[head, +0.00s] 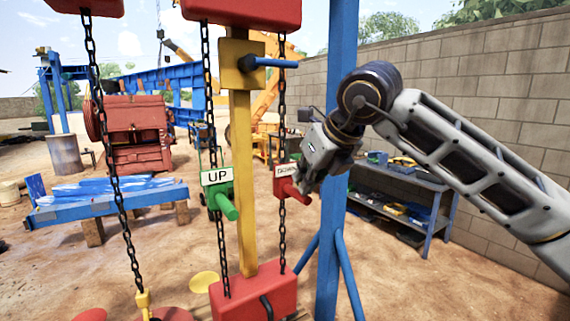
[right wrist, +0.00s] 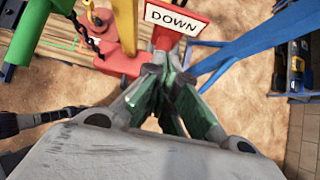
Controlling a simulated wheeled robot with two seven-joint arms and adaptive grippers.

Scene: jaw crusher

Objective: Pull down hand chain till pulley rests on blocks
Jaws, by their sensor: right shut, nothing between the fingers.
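The red DOWN handle (head: 291,187) hangs on a dark hand chain (head: 282,125) at the right of the yellow post. The green UP handle (head: 222,196) hangs on the chain to its left. My right gripper (head: 303,186) is at the DOWN handle, overlapping its right side in the head view. In the right wrist view its fingers (right wrist: 156,76) are together and empty, just below the DOWN sign (right wrist: 177,18); I cannot tell whether they touch the handle. A load chain (head: 112,170) runs down at the left to a yellow fitting (head: 143,299). The pulley and blocks cannot be made out clearly. My left gripper is out of view.
The yellow post (head: 243,175) stands on a red base (head: 255,292). A blue post (head: 336,235) with slanted braces stands right behind my gripper. A shelf (head: 400,185) stands along the block wall (head: 470,90). Sandy ground lies open at the front right.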

